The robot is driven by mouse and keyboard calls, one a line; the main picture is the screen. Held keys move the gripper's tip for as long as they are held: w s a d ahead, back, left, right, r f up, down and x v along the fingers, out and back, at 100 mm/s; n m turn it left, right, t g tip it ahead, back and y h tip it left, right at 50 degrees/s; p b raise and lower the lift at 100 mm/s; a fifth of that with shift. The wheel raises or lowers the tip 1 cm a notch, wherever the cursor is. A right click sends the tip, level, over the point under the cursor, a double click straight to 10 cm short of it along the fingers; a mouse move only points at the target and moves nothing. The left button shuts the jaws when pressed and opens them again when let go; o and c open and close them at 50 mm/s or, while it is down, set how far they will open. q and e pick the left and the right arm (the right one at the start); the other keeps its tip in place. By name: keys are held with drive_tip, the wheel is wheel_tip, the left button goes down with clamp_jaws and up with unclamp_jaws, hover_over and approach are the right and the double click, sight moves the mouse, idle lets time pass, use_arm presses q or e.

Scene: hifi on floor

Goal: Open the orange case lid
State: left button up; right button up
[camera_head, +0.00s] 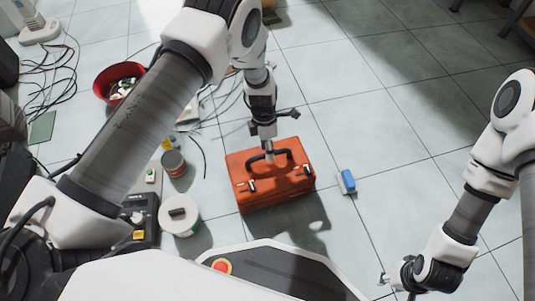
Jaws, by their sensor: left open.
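The orange case (290,190) stands on the tiled floor in the middle of the head view. Its lid looks closed, with a dark handle on top and latches on the side facing me. My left gripper (268,148) reaches down from above, open, with its tip over or at the handle; I cannot tell whether it touches. My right gripper (388,283) is low at the right, away from the case, and its fingers are too small and partly hidden to read.
A blue and white block (347,182) lies just right of the case. A white round container (180,222), a can (174,164) and a red bucket (110,88) with items stand to the left. Cables lie at the far left. The floor at the right is mostly clear.

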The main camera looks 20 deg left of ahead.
use_arm(q)
drive_tip(key=shift+f, duration=0.4)
drive_tip(key=shift+s, duration=0.1)
use_arm(e)
drive_tip(key=shift+f, duration=0.15)
use_arm(q)
clamp_jaws()
drive_tip(key=shift+r, duration=0.15)
use_arm(e)
drive_tip(key=shift+w, duration=0.1)
